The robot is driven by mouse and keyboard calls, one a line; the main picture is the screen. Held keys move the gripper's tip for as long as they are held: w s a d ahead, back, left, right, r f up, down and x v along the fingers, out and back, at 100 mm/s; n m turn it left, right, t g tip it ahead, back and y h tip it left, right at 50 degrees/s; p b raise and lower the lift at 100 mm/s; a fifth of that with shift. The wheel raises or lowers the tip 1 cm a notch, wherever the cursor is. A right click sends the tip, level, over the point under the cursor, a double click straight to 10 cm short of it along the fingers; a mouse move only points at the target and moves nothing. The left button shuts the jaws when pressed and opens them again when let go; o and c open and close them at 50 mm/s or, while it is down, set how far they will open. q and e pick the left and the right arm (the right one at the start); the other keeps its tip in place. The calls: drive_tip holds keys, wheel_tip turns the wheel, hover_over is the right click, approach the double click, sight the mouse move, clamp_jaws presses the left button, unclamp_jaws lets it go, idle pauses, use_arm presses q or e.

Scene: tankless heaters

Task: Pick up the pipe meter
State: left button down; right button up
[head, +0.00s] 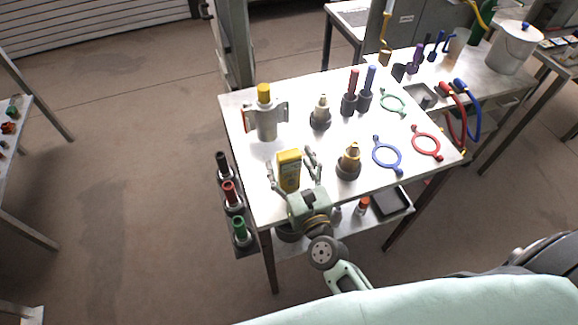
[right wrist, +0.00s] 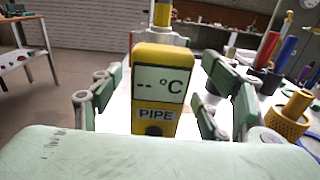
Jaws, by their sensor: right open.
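The pipe meter (head: 289,170) is a yellow box standing upright on the white table near its front left edge. In the right wrist view the pipe meter (right wrist: 158,92) shows a display with "-- °C" and a "PIPE" label. My right gripper (head: 294,168) is open, with one finger on each side of the meter. In the right wrist view its fingers (right wrist: 165,100) stand left and right of the meter, with visible gaps. The meter's lower part is hidden behind the gripper body. My left gripper is not in view.
A silver canister with a yellow cap (head: 266,118) stands behind the meter. A dark-based yellow-topped fitting (head: 348,162) stands close to the right. Blue (head: 387,155) and red (head: 427,142) rings lie further right. Black, red and green bottles hang in a side rack (head: 243,244).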

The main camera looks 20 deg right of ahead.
drive_tip(key=shift+w, duration=0.45)
drive_tip(key=c, duration=1.3)
drive_tip(key=shift+c, duration=0.6)
drive_tip(key=shift+r, duration=0.1)
